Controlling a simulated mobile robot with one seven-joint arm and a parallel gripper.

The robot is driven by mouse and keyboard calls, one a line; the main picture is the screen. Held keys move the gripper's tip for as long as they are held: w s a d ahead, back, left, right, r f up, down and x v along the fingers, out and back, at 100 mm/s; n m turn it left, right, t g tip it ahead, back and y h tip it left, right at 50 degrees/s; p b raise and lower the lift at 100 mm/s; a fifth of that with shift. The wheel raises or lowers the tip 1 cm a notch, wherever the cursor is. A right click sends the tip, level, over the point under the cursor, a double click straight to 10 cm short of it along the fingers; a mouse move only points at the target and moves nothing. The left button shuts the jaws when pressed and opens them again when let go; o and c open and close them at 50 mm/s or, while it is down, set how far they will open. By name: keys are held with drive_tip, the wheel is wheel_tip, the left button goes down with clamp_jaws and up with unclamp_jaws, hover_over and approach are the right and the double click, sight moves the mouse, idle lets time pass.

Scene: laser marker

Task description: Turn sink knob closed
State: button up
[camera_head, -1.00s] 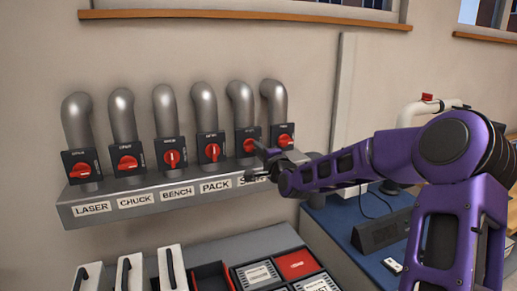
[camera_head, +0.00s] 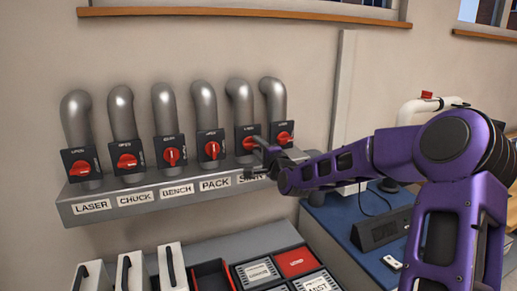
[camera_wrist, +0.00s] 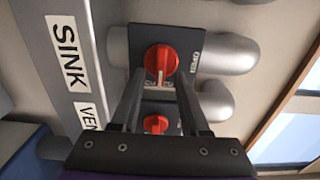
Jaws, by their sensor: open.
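The sink knob (camera_head: 247,143) is a red rotary handle on a dark square plate, fifth from the left in the valve row. It also shows in the wrist view (camera_wrist: 159,58), beside the SINK label (camera_wrist: 67,51). Its white mark points toward the neighbouring VENT knob, a quarter turn from the OPEN lettering. My gripper (camera_head: 261,149) is in front of the sink valve, partly covering the SINK label in the head view. In the wrist view my gripper (camera_wrist: 158,80) is open, with its fingers to either side below the knob and a visible gap between them. I see no contact.
The vent knob (camera_wrist: 156,124) sits close by, seen between my fingers. Several similar valves line the grey shelf (camera_head: 150,205) to the left. Below are bins and a red box (camera_head: 296,262). A blue bench (camera_head: 345,235) stands at the right.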

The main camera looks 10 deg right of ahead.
drive_tip(key=shift+s, duration=0.1)
drive_tip(key=s+d+p, duration=0.2)
drive_tip(key=s+d, duration=0.1)
drive_tip(key=s, duration=1.4)
drive_tip(key=shift+d, duration=0.2)
drive_tip(key=shift+w, duration=0.1)
